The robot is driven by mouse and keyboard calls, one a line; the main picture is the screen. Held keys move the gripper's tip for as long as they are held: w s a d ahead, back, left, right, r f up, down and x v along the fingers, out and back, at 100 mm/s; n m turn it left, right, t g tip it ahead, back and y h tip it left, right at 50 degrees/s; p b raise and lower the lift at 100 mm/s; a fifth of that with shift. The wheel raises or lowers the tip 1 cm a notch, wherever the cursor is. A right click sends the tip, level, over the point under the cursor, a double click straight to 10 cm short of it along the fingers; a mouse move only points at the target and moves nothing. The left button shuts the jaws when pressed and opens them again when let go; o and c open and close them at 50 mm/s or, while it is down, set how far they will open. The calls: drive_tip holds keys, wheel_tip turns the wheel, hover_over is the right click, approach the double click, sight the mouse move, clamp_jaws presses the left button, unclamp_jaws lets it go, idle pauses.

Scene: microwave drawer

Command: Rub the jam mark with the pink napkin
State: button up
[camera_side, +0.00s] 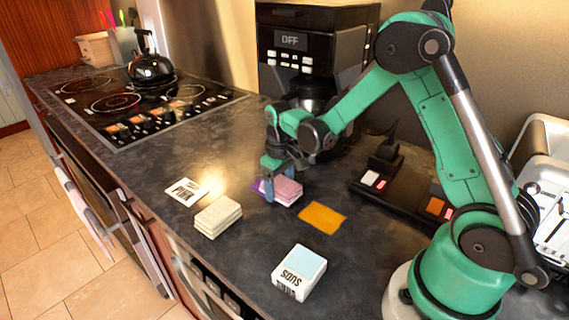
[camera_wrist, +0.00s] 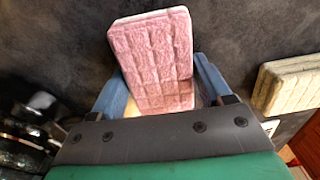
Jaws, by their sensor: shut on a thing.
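The pink napkin (camera_side: 288,190) is a thick, folded, quilted pad. My gripper (camera_side: 271,188) is shut on it, and in the wrist view the pink napkin (camera_wrist: 152,55) sits between my two blue fingers. In the side view the napkin is low at the counter top; I cannot tell whether it touches. A small purple patch (camera_side: 257,186) shows at the napkin's left edge. It may be the jam mark, mostly hidden by the napkin and my fingers. A flat orange patch (camera_side: 322,217) lies on the counter to the right of the napkin.
A cream folded napkin (camera_side: 218,216) and a white card reading PINK (camera_side: 186,191) lie to the left. A SUDS box (camera_side: 299,272) stands near the front edge. A coffee machine (camera_side: 310,60) is behind, a dark tray (camera_side: 400,195) right, and a stove (camera_side: 140,105) at back left.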

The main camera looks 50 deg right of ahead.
drive_tip(key=shift+s, duration=0.45)
drive_tip(key=shift+w, duration=3.95)
drive_tip(key=shift+w+r, duration=0.15)
drive_tip(key=shift+w, duration=0.05)
wheel_tip(320, 180, up, 7)
drive_tip(key=shift+r, duration=0.15)
drive_tip(key=shift+s, duration=0.1)
wheel_tip(320, 180, up, 11)
hover_over(262, 245)
wheel_tip(262, 245, down, 19)
drive_tip(key=shift+r, duration=0.1)
